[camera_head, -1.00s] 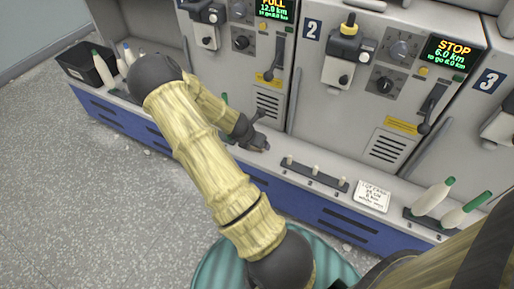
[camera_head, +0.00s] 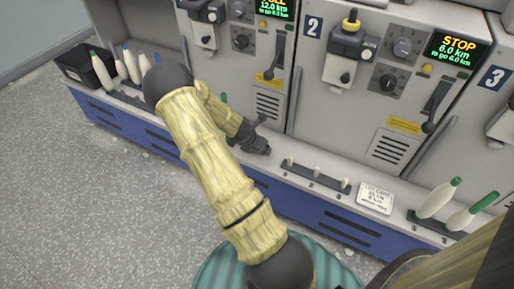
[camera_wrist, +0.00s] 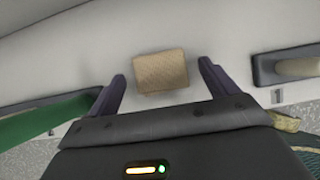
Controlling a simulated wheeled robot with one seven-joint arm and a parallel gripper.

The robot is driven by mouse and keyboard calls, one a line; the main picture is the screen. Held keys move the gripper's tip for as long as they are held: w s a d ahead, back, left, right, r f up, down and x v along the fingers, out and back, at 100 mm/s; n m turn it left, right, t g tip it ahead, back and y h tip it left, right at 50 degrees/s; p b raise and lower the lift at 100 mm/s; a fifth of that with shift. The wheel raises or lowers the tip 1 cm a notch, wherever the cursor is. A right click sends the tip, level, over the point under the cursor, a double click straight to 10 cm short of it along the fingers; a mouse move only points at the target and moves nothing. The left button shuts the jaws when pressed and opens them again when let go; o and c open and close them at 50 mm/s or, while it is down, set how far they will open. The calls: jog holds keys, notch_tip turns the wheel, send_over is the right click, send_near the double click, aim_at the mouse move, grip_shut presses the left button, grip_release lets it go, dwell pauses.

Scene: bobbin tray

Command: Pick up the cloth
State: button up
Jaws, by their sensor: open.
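In the wrist view a tan folded cloth (camera_wrist: 161,72) lies flat on the pale ledge. My gripper (camera_wrist: 162,82) is open above it, one finger on either side of the cloth in the picture. I cannot tell the height left between the fingertips and the ledge. In the head view my gripper (camera_head: 262,148) is over the ledge below machine 2, and the cloth is hidden behind my arm there.
A peg strip (camera_head: 316,178) lies on the ledge (camera_head: 405,190), with a white card (camera_head: 376,199) and green-tipped bobbins (camera_head: 438,199) further right. A black bin (camera_head: 88,68) and more bobbins stand at the left. In the wrist view a green-tipped bobbin (camera_wrist: 45,118) is close at left.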

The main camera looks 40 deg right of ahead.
jog(key=c, duration=1.1)
jog(key=shift+o, duration=0.2)
notch_tip(320, 180, up, 10)
jog(key=p, duration=0.4)
jog(key=shift+p, duration=0.35)
